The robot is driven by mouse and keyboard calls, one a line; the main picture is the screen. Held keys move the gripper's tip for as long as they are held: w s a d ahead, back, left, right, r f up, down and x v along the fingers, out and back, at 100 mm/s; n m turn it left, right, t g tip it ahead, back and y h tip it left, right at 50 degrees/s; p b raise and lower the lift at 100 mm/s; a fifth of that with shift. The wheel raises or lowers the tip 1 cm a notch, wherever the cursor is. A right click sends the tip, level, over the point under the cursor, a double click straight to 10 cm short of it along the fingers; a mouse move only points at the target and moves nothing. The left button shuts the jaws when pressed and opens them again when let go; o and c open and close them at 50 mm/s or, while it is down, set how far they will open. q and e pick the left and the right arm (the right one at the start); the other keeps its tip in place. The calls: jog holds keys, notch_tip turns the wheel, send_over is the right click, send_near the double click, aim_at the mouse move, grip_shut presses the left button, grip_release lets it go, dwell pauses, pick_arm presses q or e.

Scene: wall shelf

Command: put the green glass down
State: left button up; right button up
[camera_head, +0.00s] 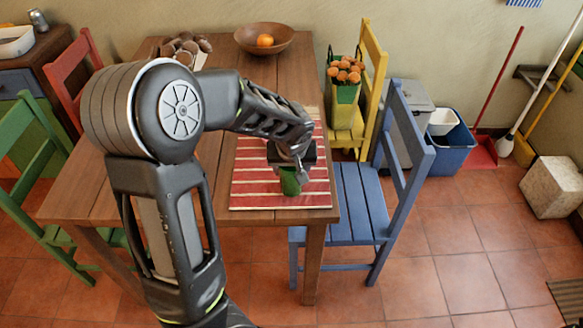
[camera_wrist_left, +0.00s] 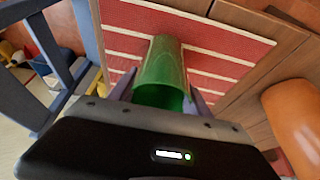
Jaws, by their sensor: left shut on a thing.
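The green glass (camera_head: 290,182) is at the near end of the wooden table, over the red and white striped mat (camera_head: 250,200). My left gripper (camera_head: 291,168) is shut on the green glass, coming down from above. In the left wrist view the green glass (camera_wrist_left: 163,75) sits between the two fingers of my left gripper (camera_wrist_left: 160,92), with the striped mat (camera_wrist_left: 225,35) behind it. I cannot tell whether the glass touches the mat. My right gripper is not in view.
A wooden bowl (camera_head: 264,41) with an orange (camera_head: 265,40) stands at the table's far end. A blue chair (camera_head: 362,200) is at the table's right side, with a yellow chair (camera_head: 372,60) behind it. The table's (camera_head: 95,190) near left part is bare.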

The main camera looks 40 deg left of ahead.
pick_arm(q)
jog(key=shift+f, duration=0.15)
jog(key=o, duration=1.4)
jog(key=shift+c, duration=0.2)
jog(key=shift+r, duration=0.3)
jog(key=v, duration=1.1)
jog(key=shift+r, duration=0.4)
jog(key=shift+s+d, duration=0.1)
